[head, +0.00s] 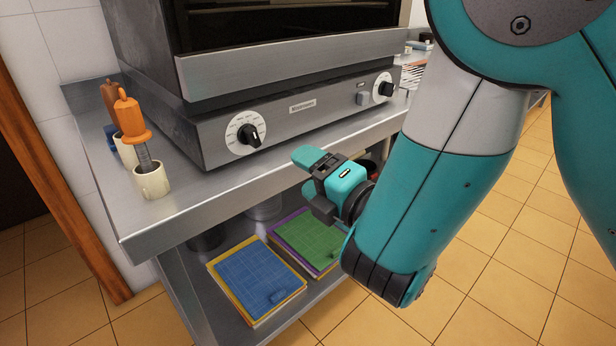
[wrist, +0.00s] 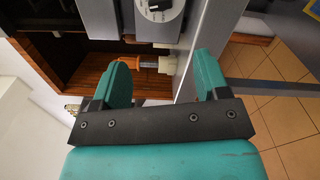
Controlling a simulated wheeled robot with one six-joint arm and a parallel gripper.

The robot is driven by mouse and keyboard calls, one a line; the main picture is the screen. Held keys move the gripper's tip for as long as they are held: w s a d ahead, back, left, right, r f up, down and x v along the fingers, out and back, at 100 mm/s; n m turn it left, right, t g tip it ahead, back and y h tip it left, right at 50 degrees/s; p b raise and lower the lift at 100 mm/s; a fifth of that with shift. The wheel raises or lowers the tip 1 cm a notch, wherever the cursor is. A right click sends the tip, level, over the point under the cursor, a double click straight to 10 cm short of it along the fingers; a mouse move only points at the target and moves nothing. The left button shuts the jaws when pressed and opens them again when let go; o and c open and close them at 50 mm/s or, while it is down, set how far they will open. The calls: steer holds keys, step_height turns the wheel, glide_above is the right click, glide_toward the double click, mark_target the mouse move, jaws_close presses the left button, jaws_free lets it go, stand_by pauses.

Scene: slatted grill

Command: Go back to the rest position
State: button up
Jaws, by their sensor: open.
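My gripper (head: 312,172) is in front of the steel counter's front edge, below the oven's control panel in the head view. In the wrist view my gripper (wrist: 165,85) shows two teal fingers spread apart with nothing held between them. An orange-handled tool in a cream cup is visible beyond the fingers there, well away from them. My teal and grey arm fills the right of the head view.
The steel counter (head: 200,205) carries an oven (head: 290,115) with dials. An orange-handled tool (head: 131,115) stands in a cream cup (head: 151,180) at left. Blue (head: 257,280) and green (head: 308,238) boards lie on the lower shelf. Tiled floor (head: 500,260) lies at right.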

steer(key=shift+s+d, duration=0.1)
steer(key=shift+d, duration=0.25)
steer(key=w+d+r+m+h+p, duration=0.2)
steer(key=d+m+h, duration=0.3)
steer(key=d+m, duration=0.3)
steer(key=w+d+r+m+h+p, duration=0.1)
steer(key=d+r+m+h+p, duration=0.15)
steer(key=d+m+h, duration=0.5)
steer(key=s+r+m+g+y+p, duration=0.2)
steer(key=s+g, duration=0.4)
steer(key=s, duration=0.5)
steer(key=s+a+r+m+g+y+p, duration=0.1)
steer(key=s+r+m+g+y+p, duration=0.1)
steer(key=s+r+m+g+p, duration=0.2)
steer(key=s+r+m+g, duration=0.1)
steer(key=s+r+g, duration=0.2)
steer(key=s, duration=0.5)
steer(key=shift+s, duration=0.2)
